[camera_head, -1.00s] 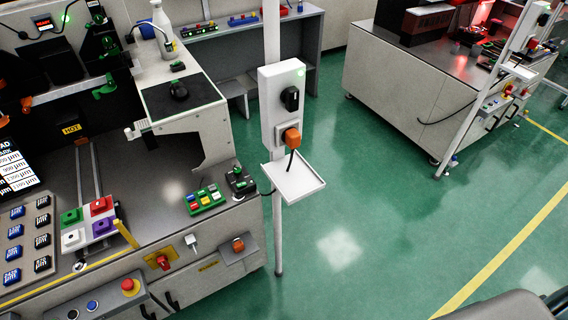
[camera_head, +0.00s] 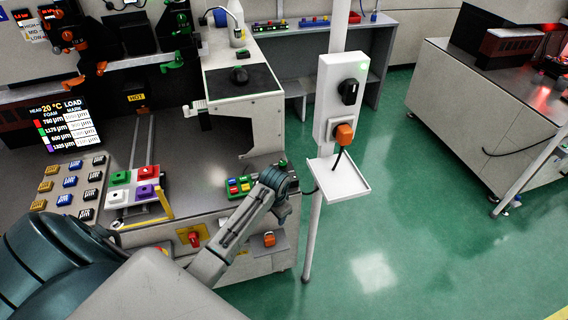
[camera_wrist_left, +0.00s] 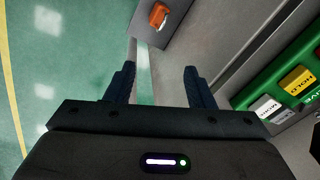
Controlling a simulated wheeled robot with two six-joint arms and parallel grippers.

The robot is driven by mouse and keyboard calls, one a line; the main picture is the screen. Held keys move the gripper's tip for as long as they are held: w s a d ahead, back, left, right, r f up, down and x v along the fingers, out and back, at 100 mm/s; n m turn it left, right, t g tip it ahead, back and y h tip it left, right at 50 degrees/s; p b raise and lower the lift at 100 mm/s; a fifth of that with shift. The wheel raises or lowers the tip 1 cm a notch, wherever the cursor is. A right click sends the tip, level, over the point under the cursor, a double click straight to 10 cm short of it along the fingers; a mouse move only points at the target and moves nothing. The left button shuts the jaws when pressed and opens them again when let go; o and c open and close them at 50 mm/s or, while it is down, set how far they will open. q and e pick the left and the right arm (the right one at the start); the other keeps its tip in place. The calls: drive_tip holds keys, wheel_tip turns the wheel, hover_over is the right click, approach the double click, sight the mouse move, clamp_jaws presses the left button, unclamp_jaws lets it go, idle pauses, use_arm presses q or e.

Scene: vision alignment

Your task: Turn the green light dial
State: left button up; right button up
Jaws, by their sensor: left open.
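A white box (camera_head: 332,100) on a pole carries a small green light (camera_head: 363,65), a black knob (camera_head: 348,91) below it and an orange plug-like part (camera_head: 344,133) lower down. Green knobs (camera_head: 172,65) also show on the machine at the upper left. I cannot tell for certain which part is the green light dial. My left gripper (camera_wrist_left: 158,75) is open and empty in the left wrist view, with floor and cabinet side beyond its fingers. In the head view my left arm ends beside the green button box (camera_head: 240,187), left of the pole. My right gripper is not in view.
The green button box also shows at the right of the wrist view (camera_wrist_left: 290,90). An orange switch (camera_head: 269,239) is on the cabinet front, below the wrist. A white tray (camera_head: 338,180) juts from the pole, close to my arm. Open green floor (camera_head: 420,230) lies to the right.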

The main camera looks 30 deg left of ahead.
use_arm(q)
wheel_tip(320, 180, up, 18)
drive_tip(key=m+g+h, duration=0.1)
hover_over(283, 163)
wheel_tip(283, 163, down, 9)
drive_tip(key=shift+w+f+p, duration=0.1)
drive_tip(key=shift+f+p, duration=0.05)
drive_tip(key=shift+p, duration=0.35)
drive_tip(key=shift+a+f, duration=0.1)
drive_tip(key=shift+f, duration=0.4)
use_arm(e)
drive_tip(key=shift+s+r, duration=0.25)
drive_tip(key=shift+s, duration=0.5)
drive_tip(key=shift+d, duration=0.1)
use_arm(q)
drive_tip(key=shift+m, duration=0.3)
drive_tip(key=c, duration=1)
